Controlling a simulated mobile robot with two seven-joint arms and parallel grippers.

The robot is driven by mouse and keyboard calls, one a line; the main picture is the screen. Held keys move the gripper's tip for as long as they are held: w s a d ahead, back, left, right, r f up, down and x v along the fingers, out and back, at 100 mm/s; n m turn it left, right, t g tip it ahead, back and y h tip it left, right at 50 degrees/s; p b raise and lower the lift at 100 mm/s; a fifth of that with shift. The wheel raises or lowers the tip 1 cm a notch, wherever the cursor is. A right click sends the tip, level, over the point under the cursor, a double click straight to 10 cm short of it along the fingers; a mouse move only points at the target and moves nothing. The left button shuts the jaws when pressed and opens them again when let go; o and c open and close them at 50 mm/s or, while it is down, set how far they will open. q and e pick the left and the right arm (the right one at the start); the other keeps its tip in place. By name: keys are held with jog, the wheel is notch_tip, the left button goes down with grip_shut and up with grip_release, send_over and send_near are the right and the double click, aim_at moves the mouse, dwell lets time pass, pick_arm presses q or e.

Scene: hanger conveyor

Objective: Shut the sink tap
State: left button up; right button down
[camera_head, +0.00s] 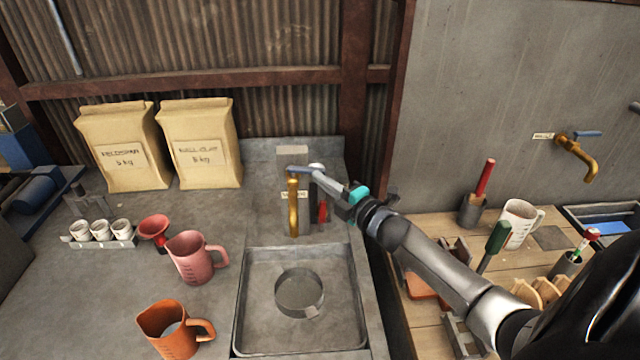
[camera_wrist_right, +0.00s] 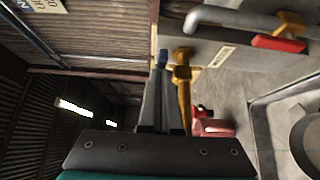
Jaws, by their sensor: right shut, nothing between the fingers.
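The sink tap (camera_head: 293,210) is brass, with its spout pointing down behind the sink basin (camera_head: 240,300). Its blue lever (camera_head: 298,169) shows at the top, partly hidden by my right gripper (camera_head: 316,176). The gripper is shut and empty, its fingertips close beside the lever; I cannot tell whether they touch. In the right wrist view the closed fingers (camera_wrist_right: 157,95) point toward the blue lever (camera_wrist_right: 163,57), with the brass tap (camera_wrist_right: 183,85) just right of them. My left gripper is not in view.
A grey pipe with a red lever (camera_wrist_right: 278,43) is beside the tap. A second brass tap (camera_head: 578,158) is on the right wall. Two paper bags (camera_head: 123,145), a pink jug (camera_head: 193,257) and an orange jug (camera_head: 173,330) stand left. A metal ring (camera_head: 299,290) lies in the basin.

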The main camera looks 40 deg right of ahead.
jog(key=shift+w+d+n+y+b, duration=0.25)
jog(key=shift+d+n+y+b, duration=0.15)
jog(key=shift+d+y, duration=0.25)
jog(key=shift+w, duration=0.1)
dwell(0.4)
